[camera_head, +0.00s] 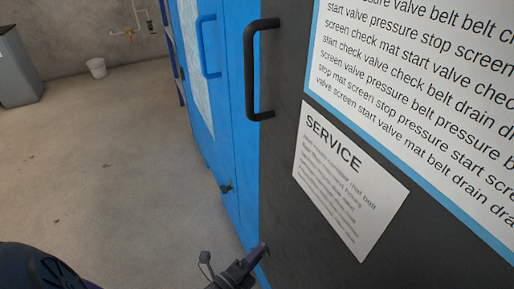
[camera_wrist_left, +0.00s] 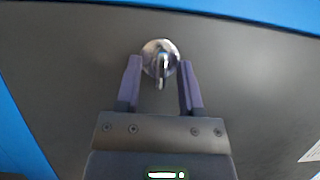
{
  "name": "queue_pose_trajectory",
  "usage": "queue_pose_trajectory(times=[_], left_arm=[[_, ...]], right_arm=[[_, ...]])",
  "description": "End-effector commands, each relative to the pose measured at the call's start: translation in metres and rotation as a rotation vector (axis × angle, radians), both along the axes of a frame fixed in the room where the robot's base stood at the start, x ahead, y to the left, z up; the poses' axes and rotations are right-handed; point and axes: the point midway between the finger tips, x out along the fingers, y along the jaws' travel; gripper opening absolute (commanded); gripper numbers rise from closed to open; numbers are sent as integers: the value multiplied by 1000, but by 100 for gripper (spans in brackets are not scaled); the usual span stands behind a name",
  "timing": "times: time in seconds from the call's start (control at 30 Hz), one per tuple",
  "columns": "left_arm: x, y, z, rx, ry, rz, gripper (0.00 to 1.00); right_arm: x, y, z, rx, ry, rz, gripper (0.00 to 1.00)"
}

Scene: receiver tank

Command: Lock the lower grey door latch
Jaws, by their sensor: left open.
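The grey door (camera_head: 282,150) fills the right of the head view, with a black bar handle (camera_head: 252,70). In the left wrist view a shiny metal latch (camera_wrist_left: 160,50) with a round base and a small lever sits on the dark grey panel. The lever points down in that picture. My left gripper (camera_wrist_left: 160,68) is open, one purple finger on each side of the latch; I cannot tell whether either touches it. In the head view my left gripper (camera_head: 256,258) is at the bottom edge, against the grey door's lower part; the latch is hidden there. My right gripper is not in view.
A blue door (camera_head: 229,120) with a blue handle (camera_head: 206,46) and a small dark latch (camera_head: 226,188) stands left of the grey door. A service sign (camera_head: 345,185) is on the grey door. The left floor is clear.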

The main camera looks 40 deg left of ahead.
Motion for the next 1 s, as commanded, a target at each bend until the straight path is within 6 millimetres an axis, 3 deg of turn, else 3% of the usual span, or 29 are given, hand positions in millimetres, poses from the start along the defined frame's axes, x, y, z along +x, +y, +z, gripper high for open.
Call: queue_pose_trajectory(times=[0.2,0.4,0.87,0.97,1.0], left_arm=[[-54,0,1,0,3,0,49],[-89,0,0,0,2,0,49],[-93,-1,0,-1,1,-1,49],[-96,1,-11,-48,67,3,49],[-101,2,-22,-105,147,11,49]], right_arm=[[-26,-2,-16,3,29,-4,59],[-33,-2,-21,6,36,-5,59],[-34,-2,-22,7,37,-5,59],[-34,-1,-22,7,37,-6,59],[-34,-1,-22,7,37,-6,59]])
